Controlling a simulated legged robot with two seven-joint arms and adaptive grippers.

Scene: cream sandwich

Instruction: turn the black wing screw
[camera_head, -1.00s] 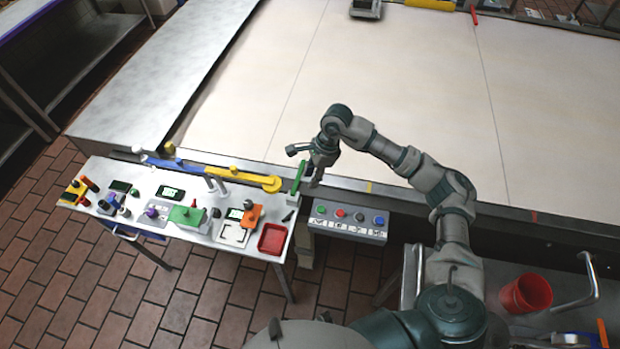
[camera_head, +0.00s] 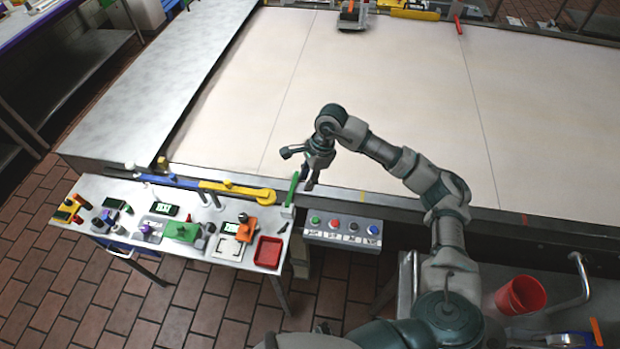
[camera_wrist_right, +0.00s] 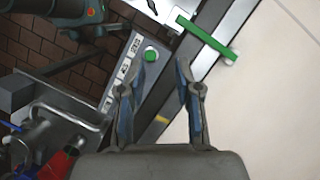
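My right gripper (camera_head: 312,186) hangs above the front edge of the large pale table, just right of the upright green bar (camera_head: 292,188). In the right wrist view my right gripper (camera_wrist_right: 160,78) has its two fingers well apart with nothing between them. The green bar (camera_wrist_right: 206,38) lies beyond the fingertips there. A small dark piece (camera_head: 284,227) near the right edge of the side table may be the black wing screw; it is too small to be sure. My left gripper is not in view.
A grey button box (camera_head: 343,239) is below my right gripper; its green button (camera_wrist_right: 151,55) shows near the left finger. A red tray (camera_head: 268,252) and several tools crowd the side table. A red cup (camera_head: 523,295) stands at the lower right. The pale tabletop (camera_head: 255,105) is mostly clear.

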